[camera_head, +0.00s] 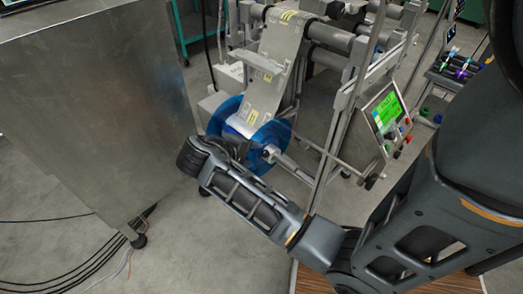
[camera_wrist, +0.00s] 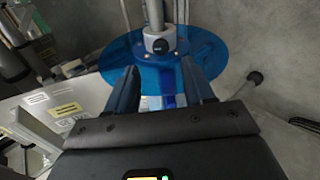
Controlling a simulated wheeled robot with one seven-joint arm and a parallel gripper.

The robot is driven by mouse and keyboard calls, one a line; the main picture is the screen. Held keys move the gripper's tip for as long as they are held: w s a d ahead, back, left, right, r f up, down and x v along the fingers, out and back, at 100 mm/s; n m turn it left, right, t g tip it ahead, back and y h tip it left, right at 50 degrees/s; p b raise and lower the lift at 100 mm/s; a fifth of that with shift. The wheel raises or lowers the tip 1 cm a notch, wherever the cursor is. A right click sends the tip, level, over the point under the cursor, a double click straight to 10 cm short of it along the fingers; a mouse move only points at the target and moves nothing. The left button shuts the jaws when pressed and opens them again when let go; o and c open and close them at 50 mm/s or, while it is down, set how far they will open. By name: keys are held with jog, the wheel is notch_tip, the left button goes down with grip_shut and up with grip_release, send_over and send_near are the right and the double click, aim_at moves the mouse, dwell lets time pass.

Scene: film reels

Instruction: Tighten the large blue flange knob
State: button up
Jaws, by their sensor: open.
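The large blue flange (camera_head: 275,132) is a translucent blue disc at the lower end of the film machine in the head view. In the wrist view the flange (camera_wrist: 205,58) spreads beyond my fingertips. At its middle sits a light grey hub with a dark round centre (camera_wrist: 160,45), on a metal shaft; the hub also shows in the head view (camera_head: 270,152). My gripper (camera_wrist: 159,66) is open, with its two dark fingers pointing toward the flange and the hub ahead between them. Nothing is held.
A printed film web (camera_head: 275,65) runs down to the reel between the blue discs. A metal cabinet (camera_head: 90,110) stands close on the left. A control panel with a green screen (camera_head: 385,113) is on the right. Cables lie on the floor at lower left.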

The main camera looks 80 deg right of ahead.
aim_at(264, 154)
jog(key=b+x, duration=0.1)
jog(key=x, duration=0.6)
jog(key=shift+f+b, duration=0.1)
jog(key=shift+b, duration=0.2)
grip_shut()
